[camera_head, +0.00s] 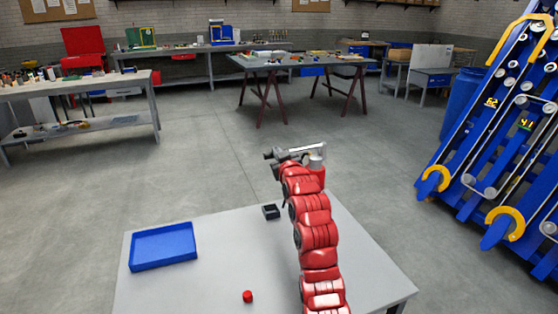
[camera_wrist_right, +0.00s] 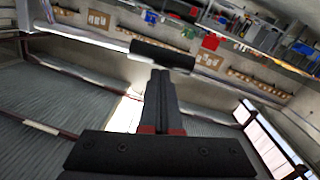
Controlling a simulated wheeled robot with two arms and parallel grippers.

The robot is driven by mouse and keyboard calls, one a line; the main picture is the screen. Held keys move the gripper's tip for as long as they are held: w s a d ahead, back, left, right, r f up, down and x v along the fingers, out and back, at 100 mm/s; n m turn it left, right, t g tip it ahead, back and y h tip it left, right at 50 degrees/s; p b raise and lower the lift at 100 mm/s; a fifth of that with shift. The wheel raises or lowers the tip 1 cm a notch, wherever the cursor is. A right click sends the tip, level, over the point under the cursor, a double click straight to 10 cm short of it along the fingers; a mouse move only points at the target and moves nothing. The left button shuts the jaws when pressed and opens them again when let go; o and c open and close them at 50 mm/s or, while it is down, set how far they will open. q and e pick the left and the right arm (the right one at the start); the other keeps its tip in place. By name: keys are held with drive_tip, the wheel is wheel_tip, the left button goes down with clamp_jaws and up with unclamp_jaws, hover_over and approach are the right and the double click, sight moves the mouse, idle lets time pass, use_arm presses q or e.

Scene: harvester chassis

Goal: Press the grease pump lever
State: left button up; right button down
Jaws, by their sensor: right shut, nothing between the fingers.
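The grease pump (camera_head: 317,172) stands on the grey table, with a red body and a silver top, partly hidden behind my right arm. Its silver lever (camera_head: 299,150) reaches left from the top. My right gripper (camera_head: 270,154) is beside the lever's left end in the head view. In the right wrist view, my right gripper (camera_wrist_right: 160,74) has its fingers together and empty. The lever's black grip (camera_wrist_right: 162,54) lies crosswise just past the fingertips; whether they touch cannot be told. My left gripper is out of view.
On the grey table (camera_head: 215,275) are a blue tray (camera_head: 163,247), a small black box (camera_head: 271,212) and a red cap (camera_head: 248,296). A blue rack (camera_head: 500,140) stands on the floor to the right. Workbenches line the back.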

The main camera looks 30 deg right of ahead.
drive_tip(key=r+b+v, duration=0.1)
drive_tip(key=v, duration=0.9)
drive_tip(key=shift+s+a+r, duration=0.15)
drive_tip(key=shift+a, duration=0.1)
